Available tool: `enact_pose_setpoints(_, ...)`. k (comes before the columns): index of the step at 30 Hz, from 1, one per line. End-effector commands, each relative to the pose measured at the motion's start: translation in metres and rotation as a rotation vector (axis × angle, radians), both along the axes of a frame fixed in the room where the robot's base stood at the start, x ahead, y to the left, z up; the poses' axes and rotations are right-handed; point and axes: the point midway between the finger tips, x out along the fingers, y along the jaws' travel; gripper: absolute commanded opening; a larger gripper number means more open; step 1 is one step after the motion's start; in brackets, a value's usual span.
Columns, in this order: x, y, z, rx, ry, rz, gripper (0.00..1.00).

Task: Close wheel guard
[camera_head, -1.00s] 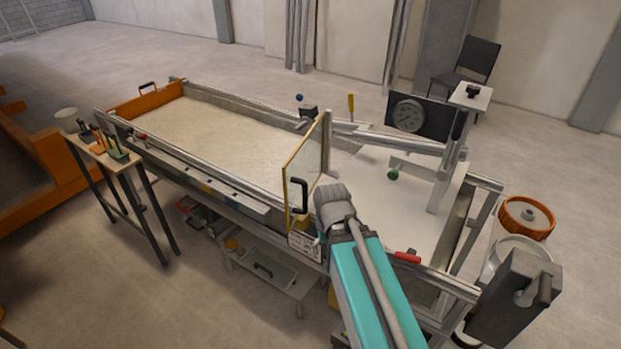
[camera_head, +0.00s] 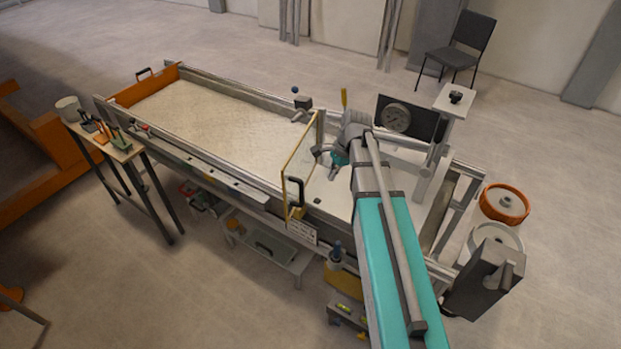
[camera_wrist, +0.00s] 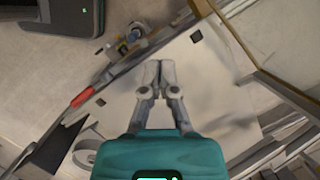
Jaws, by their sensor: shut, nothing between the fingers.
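The wheel guard looks to be the clear panel in a yellow frame (camera_head: 311,136), standing upright across the sandbed with a dark handle (camera_head: 294,191) near its lower front corner. In the wrist view, a yellow-brown frame edge (camera_wrist: 233,36) runs down the upper right, apparently the guard. My gripper (camera_head: 329,169) is just right of the panel, above the white deck, and partly hidden by my arm. In the wrist view my gripper (camera_wrist: 159,63) has its fingers together and empty, over the pale deck. I cannot tell whether it touches the guard.
The long sand tray (camera_head: 215,125) lies left of the guard. A dial gauge (camera_head: 396,117) and post stand behind my arm at right. A small tool stand (camera_head: 122,154) is at left. In the wrist view a red handle (camera_wrist: 82,97) lies at the deck edge.

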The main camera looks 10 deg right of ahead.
Motion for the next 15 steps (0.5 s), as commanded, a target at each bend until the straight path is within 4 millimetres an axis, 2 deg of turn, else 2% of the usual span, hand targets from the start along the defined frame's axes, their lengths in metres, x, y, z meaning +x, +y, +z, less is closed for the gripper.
enact_pose_setpoints(1, 0.008, -0.005, 0.014, 0.014, 0.016, -0.054, 0.00)
enact_pose_setpoints(4, 0.015, -0.010, 0.022, 0.033, 0.043, -0.136, 0.00)
enact_pose_setpoints(15, 0.018, -0.013, 0.025, 0.049, 0.066, -0.200, 0.00)
